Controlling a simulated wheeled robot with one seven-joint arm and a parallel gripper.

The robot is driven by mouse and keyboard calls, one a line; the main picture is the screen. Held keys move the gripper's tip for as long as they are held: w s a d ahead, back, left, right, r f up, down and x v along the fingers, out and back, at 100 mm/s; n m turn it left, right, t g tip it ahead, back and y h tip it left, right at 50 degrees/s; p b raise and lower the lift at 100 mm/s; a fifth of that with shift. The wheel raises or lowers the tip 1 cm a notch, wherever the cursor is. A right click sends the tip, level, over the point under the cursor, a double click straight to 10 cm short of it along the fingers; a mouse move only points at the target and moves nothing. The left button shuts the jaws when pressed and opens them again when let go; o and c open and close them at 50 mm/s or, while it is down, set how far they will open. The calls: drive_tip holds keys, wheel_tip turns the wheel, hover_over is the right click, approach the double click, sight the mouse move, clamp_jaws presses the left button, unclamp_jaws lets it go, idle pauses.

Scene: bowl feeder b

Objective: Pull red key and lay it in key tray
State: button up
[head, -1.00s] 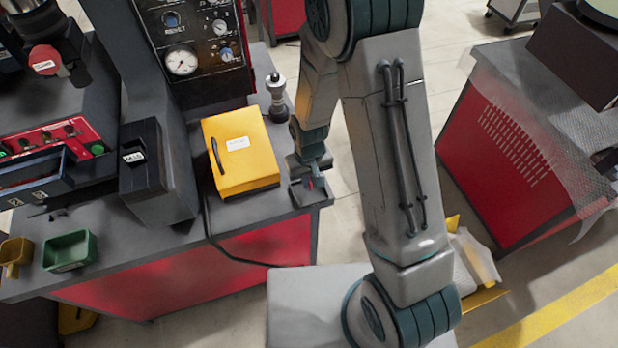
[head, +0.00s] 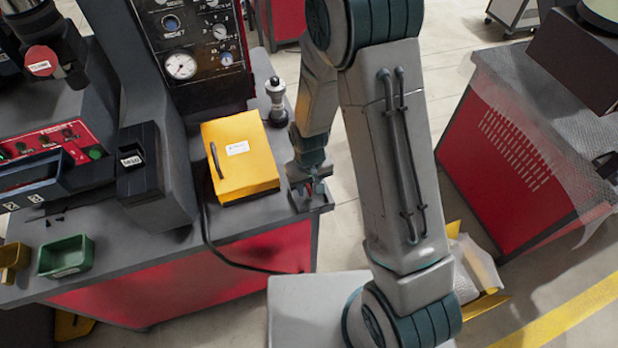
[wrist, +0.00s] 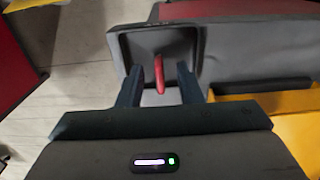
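The red key (wrist: 159,75) lies in the dark, shallow key tray (wrist: 123,42) in the wrist view. My gripper (wrist: 160,76) is open, with one finger on each side of the key and a gap on both sides. In the head view my gripper (head: 309,190) is low over the tray (head: 298,203) at the bench's right front corner. The key is mostly hidden by the fingers there.
A yellow box (head: 240,160) with a black handle stands just left of my gripper. A grey and black knobbed post (head: 276,98) stands behind. A green bin (head: 66,257) sits at the bench's left front. Floor lies past the bench's right edge.

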wheel_tip(320, 180, up, 14)
drive_tip(key=b, duration=0.1)
idle(0.5)
drive_tip(key=shift+f, duration=0.15)
idle(0.3)
drive_tip(key=s+d+r+m+t, duration=0.3)
drive_tip(key=s+d+r, duration=0.9)
drive_tip(key=r, duration=0.1)
drive_tip(key=shift+s+r+t, duration=0.3)
drive_tip(key=shift+s+r, duration=0.05)
idle(0.4)
